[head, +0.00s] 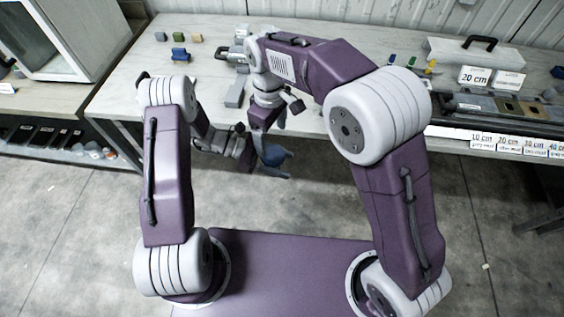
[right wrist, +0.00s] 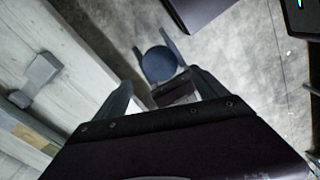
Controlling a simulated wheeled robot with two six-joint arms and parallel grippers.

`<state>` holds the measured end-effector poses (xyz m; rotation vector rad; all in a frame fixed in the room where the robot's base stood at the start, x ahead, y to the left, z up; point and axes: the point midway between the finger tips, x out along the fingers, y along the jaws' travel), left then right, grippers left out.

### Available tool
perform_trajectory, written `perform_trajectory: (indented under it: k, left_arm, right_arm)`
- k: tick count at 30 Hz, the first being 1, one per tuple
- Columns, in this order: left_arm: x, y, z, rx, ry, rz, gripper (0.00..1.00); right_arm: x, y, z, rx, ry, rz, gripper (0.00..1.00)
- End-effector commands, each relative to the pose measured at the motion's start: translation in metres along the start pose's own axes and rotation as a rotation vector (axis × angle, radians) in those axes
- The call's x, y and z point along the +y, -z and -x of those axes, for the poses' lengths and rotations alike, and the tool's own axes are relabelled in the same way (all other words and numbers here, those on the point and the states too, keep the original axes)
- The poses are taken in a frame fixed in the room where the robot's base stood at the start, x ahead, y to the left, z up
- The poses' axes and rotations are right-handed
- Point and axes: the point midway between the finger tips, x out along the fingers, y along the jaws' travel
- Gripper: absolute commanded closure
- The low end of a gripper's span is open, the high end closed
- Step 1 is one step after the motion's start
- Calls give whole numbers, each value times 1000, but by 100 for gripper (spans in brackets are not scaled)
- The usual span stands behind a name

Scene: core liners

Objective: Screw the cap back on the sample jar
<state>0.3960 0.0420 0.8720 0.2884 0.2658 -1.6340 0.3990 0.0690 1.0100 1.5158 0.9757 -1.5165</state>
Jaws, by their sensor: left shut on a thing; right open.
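My left gripper (head: 274,160) is the lower one in the head view, in front of the table's edge. It is shut on a round dark-blue thing (right wrist: 159,64), apparently the sample jar, seen from above in the right wrist view. Only its flat round top shows there, between the left fingers; I cannot tell whether this is the cap or the jar's mouth. My right gripper (right wrist: 165,92) is open, with nothing between its fingertips, above and close to the jar. In the head view, the right gripper (head: 280,112) is partly hidden by its own wrist.
The grey table (head: 120,98) lies beyond my arms. Small coloured blocks (head: 180,54) stand at the back left. Trays (head: 505,108) and labels (head: 475,78) fill the right. Below the grippers is open floor.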

Motion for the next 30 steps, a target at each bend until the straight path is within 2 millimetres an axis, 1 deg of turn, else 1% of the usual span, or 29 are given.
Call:
perform_trajectory:
  k: [6,12,17,24,25,26,27,29,30]
  left_arm:
    - [0,0,0,0,0,0,100]
    - [0,0,0,0,0,0,100]
    - [0,0,0,0,0,0,100]
    - [0,0,0,0,0,0,100]
    - [0,0,0,0,0,0,100]
    - [0,0,0,0,0,0,100]
    - [0,0,0,0,0,0,100]
    - [0,0,0,0,0,0,100]
    - [0,0,0,0,0,0,100]
  right_arm:
    - [-1,-1,-37,-5,3,0,17]
    - [0,-1,-64,-2,1,0,17]
    - [0,0,-72,-1,1,0,17]
    - [0,0,-73,-1,0,0,17]
    - [0,0,-73,-1,0,0,20]
    - [0,0,-73,-1,0,0,28]
    - [0,0,-73,0,0,0,40]
    - [0,0,-73,0,0,0,56]
    - [0,0,-73,0,0,0,67]
